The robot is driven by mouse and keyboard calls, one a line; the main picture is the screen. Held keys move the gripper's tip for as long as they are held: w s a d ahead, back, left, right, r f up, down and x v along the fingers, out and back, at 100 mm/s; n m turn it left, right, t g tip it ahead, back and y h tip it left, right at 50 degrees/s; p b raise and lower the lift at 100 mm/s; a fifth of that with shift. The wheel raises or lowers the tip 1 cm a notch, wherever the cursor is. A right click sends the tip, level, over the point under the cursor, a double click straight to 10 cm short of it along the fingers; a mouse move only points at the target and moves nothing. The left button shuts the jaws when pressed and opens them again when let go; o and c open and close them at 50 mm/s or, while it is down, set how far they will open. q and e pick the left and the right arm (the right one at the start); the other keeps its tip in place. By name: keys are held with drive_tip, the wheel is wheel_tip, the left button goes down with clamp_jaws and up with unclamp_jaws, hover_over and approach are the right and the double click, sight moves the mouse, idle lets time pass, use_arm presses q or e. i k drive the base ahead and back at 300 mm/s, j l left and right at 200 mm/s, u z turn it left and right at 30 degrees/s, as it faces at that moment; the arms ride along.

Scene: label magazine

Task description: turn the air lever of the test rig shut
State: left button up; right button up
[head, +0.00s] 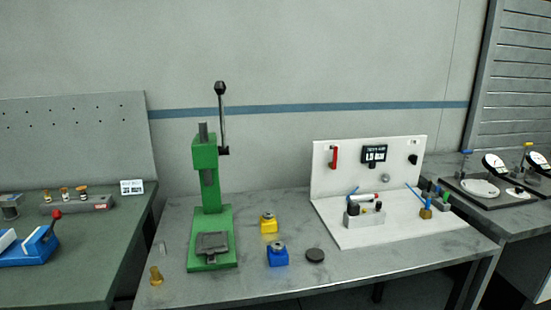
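The white test rig (326,181) stands at the right part of the middle bench, with an upright back panel and a flat base. A red lever (334,157) hangs upright on the left of its panel. A small dark display (374,154) is beside it, and a black knob (413,159) is at the panel's right. On the base is a light block (364,219) with dark fittings and thin blue parts. A brass fitting (425,213) with a blue stem stands to the right. Neither of my grippers is in view.
A green lever press (211,222) stands left of the rig. Yellow (268,224) and blue (277,257) blocks, a dark disc (315,255) and a brass piece (156,275) lie on the bench. Side benches hold a blue tool (35,248) and gauges (494,163). The bench front is clear.

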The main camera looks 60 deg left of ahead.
sight(332, 164)
drive_tip(key=u, duration=1.55)
drive_tip(key=i+l+u, duration=0.15)
drive_tip(key=i+l, duration=0.15)
